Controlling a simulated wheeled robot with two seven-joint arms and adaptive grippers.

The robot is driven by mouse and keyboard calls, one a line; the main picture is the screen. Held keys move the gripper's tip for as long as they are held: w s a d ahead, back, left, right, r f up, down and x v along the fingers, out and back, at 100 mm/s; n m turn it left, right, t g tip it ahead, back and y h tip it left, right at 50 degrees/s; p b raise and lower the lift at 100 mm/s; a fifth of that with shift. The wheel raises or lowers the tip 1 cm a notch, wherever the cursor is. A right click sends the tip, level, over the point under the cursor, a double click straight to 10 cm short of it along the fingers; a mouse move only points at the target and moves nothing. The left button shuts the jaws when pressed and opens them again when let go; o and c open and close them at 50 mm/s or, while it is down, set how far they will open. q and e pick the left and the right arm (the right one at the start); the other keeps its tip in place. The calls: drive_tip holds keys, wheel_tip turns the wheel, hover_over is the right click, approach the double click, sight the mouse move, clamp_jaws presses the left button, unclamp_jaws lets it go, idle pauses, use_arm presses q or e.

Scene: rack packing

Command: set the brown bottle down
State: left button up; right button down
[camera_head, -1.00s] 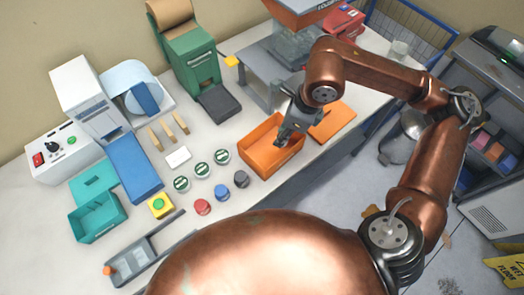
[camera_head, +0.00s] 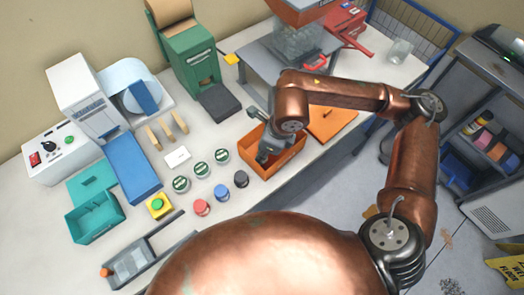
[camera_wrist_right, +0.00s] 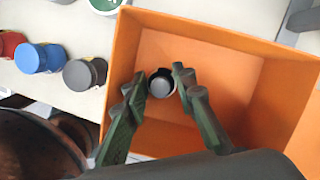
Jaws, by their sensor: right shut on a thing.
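The brown bottle (camera_wrist_right: 162,84) shows end-on in the right wrist view, as a round grey top with a dark rim. My right gripper (camera_wrist_right: 160,80) is shut on it, with one dark finger on each side. In the head view, my right gripper (camera_head: 263,155) reaches down into the orange box (camera_head: 278,168), near its left side. The bottle is hidden or too small to make out there. The box's inside looks otherwise empty in the right wrist view; I cannot tell whether the bottle touches its floor. My left gripper is not in view.
The orange lid (camera_head: 332,122) lies right of the box. Left of it stand a black-capped jar (camera_head: 241,179), a red-capped jar (camera_head: 201,207) and several green-and-white-capped jars (camera_head: 200,170). A dark scale-like plate (camera_head: 220,102) lies behind. The table's front edge is close to the box.

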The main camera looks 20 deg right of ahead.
drive_tip(key=shift+f, duration=0.15)
drive_tip(key=c, duration=1.9)
unclamp_jaws()
drive_tip(key=shift+r, duration=0.25)
drive_tip(key=p+v, duration=0.1)
drive_tip(key=v, duration=1.1)
drive_tip(key=shift+w+a+p, duration=0.1)
drive_tip(key=shift+p, duration=0.25)
